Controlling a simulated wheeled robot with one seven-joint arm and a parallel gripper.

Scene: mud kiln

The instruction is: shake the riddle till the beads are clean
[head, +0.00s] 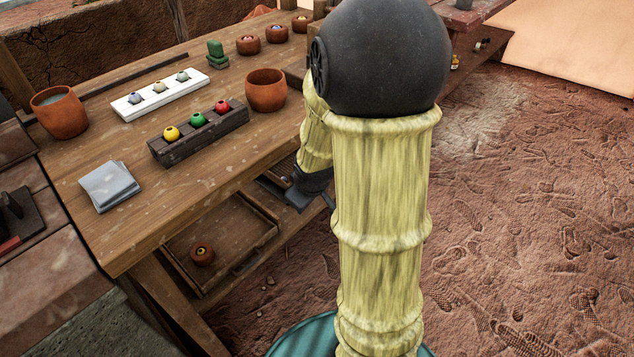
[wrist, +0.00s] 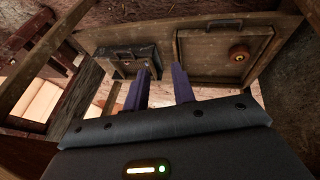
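In the head view my gripper (head: 306,192) is low at the table's near side, partly behind my arm. A dark box-like piece with a handle (wrist: 128,60) lies beyond the left finger; I cannot tell whether it is the riddle. Yellow, green and red beads (head: 197,119) sit on a dark wooden block (head: 200,136). Duller beads (head: 159,86) sit on a white block (head: 170,99). Several small bowls (head: 249,43) at the back hold round pieces.
Below the tabletop (head: 255,140) a shallow wooden tray (head: 235,268) holds a small clay bowl (head: 203,254); the bowl also shows in the wrist view (wrist: 239,53). Clay pots (head: 266,91), a green figure (head: 217,54) and grey sheets (head: 109,186) stand on top. Open ground lies right.

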